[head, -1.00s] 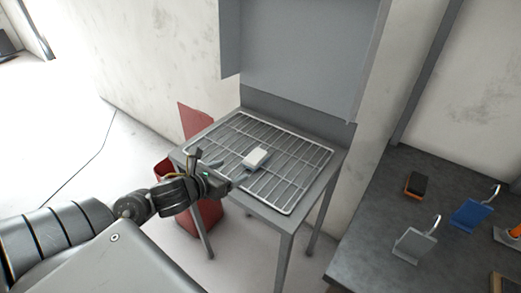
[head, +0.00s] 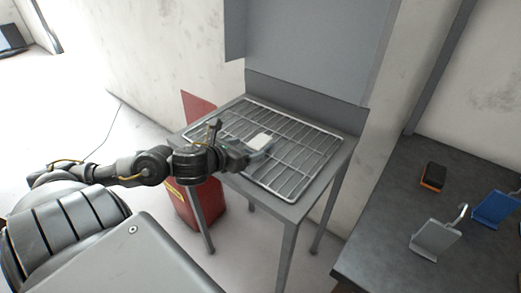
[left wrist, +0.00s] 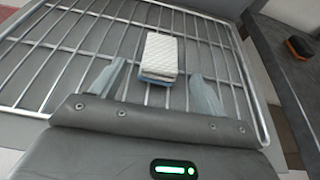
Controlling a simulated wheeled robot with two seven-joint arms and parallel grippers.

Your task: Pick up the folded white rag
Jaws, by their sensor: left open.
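The folded white rag (head: 260,141) lies on the wire rack (head: 301,175) on top of a grey metal stand. In the left wrist view the rag (left wrist: 160,54) shows a quilted white top and a bluish layer at its lower edge. My left gripper (head: 256,150) is just in front of the rag, low over the rack. In the left wrist view its two fingers (left wrist: 152,88) are apart, with the rag just beyond and between their tips. The gripper is open and holds nothing. My right gripper is not in view.
A dark table (head: 383,235) at the right holds a black and orange block (head: 432,177), a grey bracket (head: 434,240) and a blue bracket (head: 495,209). A red bin (head: 190,205) stands beside the stand. A grey panel (head: 310,45) rises behind the rack.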

